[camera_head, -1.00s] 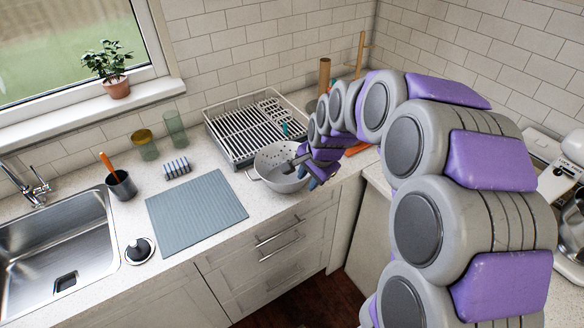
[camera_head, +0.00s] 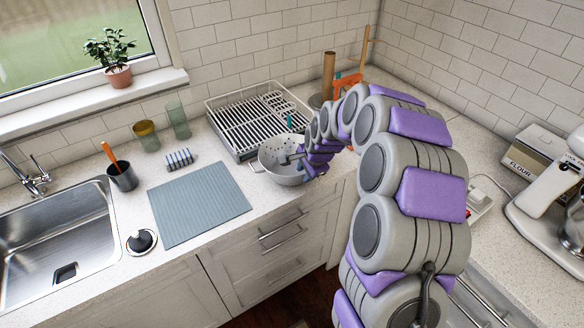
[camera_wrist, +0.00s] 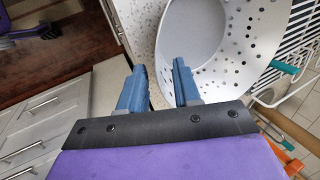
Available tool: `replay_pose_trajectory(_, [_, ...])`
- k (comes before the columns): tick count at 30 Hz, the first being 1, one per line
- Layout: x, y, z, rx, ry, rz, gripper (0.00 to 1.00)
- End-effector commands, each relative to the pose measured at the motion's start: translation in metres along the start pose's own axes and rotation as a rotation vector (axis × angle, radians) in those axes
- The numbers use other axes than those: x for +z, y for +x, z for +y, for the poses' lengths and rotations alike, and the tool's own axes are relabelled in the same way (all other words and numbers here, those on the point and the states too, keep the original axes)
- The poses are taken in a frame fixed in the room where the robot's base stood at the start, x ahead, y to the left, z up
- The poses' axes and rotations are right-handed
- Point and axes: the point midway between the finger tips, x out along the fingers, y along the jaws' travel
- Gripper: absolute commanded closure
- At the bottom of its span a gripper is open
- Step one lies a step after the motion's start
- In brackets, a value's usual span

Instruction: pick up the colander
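The light grey metal colander (camera_head: 272,165) stands on the counter in front of the dish rack. It fills the upper right of the wrist view (camera_wrist: 215,40), with its holes showing. My gripper (camera_wrist: 158,68) is at the colander's near side. Its two blue fingers are apart, with a gap between them. The right finger overlaps the colander's rim in the wrist view and the left finger lies outside it. I cannot tell whether either finger touches the wall. In the head view my arm hides the colander's right side.
A dish rack (camera_head: 240,135) stands right behind the colander. A blue-grey mat (camera_head: 200,203) lies to the left, beside a sponge (camera_head: 180,159). A wooden roll (camera_head: 328,75) stands in the back corner. The counter's front edge is close to the colander.

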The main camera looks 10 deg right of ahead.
Motion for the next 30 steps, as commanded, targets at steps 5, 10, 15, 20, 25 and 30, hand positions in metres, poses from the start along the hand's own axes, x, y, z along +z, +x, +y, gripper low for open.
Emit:
replay_pose_trajectory(5, [-0.005,0.013,0.002,-0.002,0.003,-0.004,0.68])
replay_pose_trajectory(10, [-0.011,0.029,0.004,-0.005,0.004,-0.009,0.68])
replay_pose_trajectory(15, [-0.008,0.056,0.005,-0.003,0.004,-0.010,0.68])
replay_pose_trajectory(20, [-0.003,0.063,0.002,-0.003,0.002,-0.004,0.68])
replay_pose_trajectory(25, [0.000,0.062,0.001,-0.003,-0.001,0.000,0.69])
replay_pose_trajectory(30, [-0.005,0.062,0.003,-0.003,0.003,-0.006,0.86])
